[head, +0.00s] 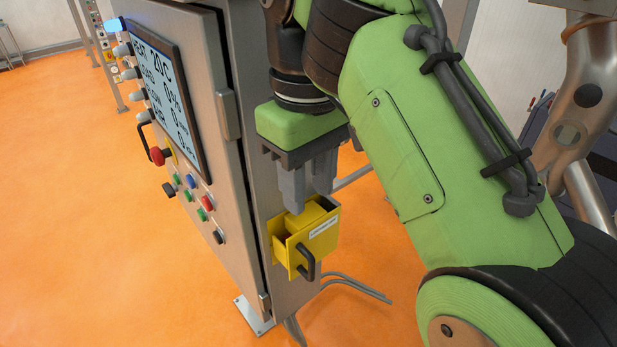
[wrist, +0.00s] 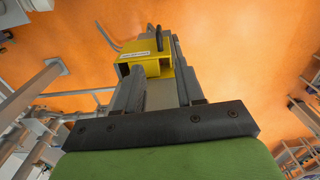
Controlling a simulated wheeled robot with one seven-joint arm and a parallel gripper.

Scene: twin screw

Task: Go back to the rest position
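My gripper (head: 308,200) points down above an open yellow box (head: 324,238) on the side of a grey control cabinet. The box has a white label and a black handle (head: 307,264).
The cabinet (head: 262,195) stands just left of my gripper, with a screen (head: 167,95), coloured buttons and a red knob (head: 158,156). Grey cables (head: 345,282) run on the orange floor. A metal frame structure (head: 585,110) is at the right. Open floor lies at the left.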

